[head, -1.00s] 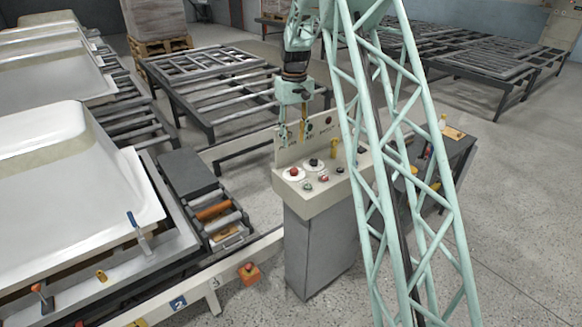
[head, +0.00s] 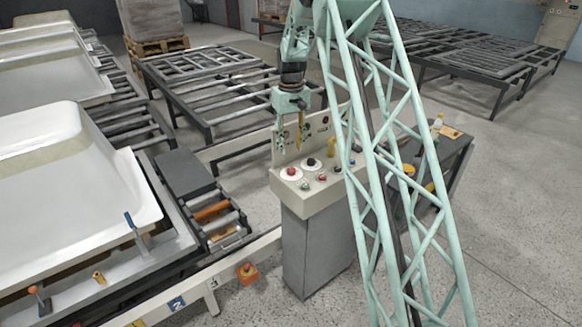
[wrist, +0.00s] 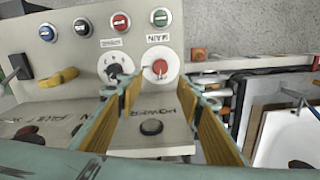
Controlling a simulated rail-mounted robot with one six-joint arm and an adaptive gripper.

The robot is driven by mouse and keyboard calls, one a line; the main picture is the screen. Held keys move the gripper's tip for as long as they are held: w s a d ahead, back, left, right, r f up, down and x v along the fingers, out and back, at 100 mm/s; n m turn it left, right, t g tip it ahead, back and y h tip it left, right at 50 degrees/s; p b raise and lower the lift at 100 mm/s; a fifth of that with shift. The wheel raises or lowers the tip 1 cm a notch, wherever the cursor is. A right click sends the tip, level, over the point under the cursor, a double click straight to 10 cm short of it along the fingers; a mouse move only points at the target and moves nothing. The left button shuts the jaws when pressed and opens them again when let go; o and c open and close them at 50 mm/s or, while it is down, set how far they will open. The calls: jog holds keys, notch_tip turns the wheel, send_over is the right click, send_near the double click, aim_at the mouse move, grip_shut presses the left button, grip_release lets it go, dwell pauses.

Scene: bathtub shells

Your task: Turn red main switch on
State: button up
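The red main switch (head: 291,171) is a red knob on a white round plate at the left of the control panel's sloped top. In the wrist view the red knob (wrist: 160,67) sits beside the word MAIN. My gripper (head: 290,148) is above the panel, over the red switch's side, fingers pointing down. In the wrist view the gripper (wrist: 165,88) is open and empty, its two fingers with yellowish pads spread to either side. The red knob shows between and beyond the fingertips; they look apart from it. The knob's exact turn angle is too small to tell.
A black knob (wrist: 116,71) on a similar white plate is close beside the red one. Several coloured buttons and a yellow handle (wrist: 58,77) are on the panel. The panel's upright back plate (head: 318,128) stands close behind my gripper. An orange button box (head: 247,272) is lower left.

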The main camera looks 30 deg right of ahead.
aim_at(291, 169)
notch_tip(291, 169, down, 10)
jog(key=shift+f, duration=0.1)
dwell(0.4)
jog(key=c, duration=0.9)
